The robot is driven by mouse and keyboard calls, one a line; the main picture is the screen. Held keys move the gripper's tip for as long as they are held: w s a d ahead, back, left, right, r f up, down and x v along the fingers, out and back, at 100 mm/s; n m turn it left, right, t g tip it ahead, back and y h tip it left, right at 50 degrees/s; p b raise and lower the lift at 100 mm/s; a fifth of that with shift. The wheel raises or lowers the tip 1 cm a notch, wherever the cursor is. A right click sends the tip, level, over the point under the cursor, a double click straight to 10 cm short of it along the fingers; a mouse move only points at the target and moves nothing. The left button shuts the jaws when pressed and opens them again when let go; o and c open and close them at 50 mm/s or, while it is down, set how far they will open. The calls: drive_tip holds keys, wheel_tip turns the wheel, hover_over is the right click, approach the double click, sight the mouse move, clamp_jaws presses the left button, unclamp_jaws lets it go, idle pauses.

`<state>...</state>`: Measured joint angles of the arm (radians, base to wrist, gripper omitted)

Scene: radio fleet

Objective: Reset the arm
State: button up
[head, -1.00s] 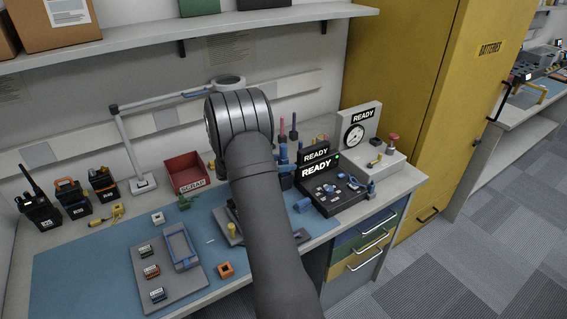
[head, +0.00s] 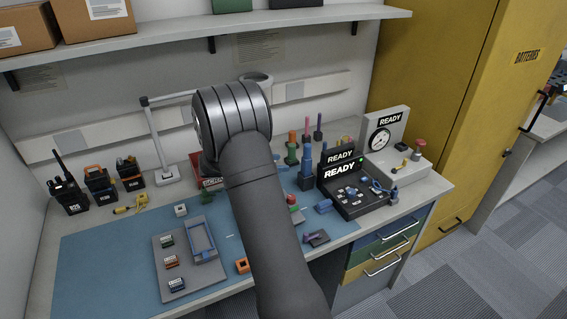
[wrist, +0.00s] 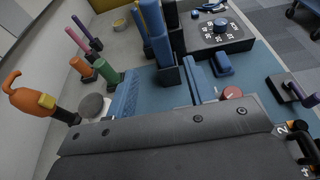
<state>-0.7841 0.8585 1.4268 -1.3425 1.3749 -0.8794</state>
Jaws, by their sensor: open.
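My arm (head: 262,215) reaches over the bench in the head view, bent at a dark grey joint. My gripper is hidden behind it there. In the wrist view my gripper (wrist: 160,92) shows two blue ridged fingers standing apart above the blue mat, with nothing seen between them. Its dark grey body fills the bottom of that view. Blue upright pieces in a dark holder (wrist: 170,75) stand just beyond the fingers.
Several radios (head: 101,183) stand at the bench's left. A grey tray (head: 180,289) with small modules lies on the blue mat (head: 95,262). A black READY unit (head: 345,200) and a gauge box (head: 390,140) stand right. A shelf (head: 200,30) runs above; a yellow cabinet (head: 440,110) stands right.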

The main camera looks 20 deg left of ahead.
sight(307, 154)
idle(0.3)
drive_tip(key=x, duration=1.2)
drive_tip(key=shift+f, duration=0.1)
drive_tip(key=shift+r, duration=1.75)
drive_tip(key=shift+f, duration=0.1)
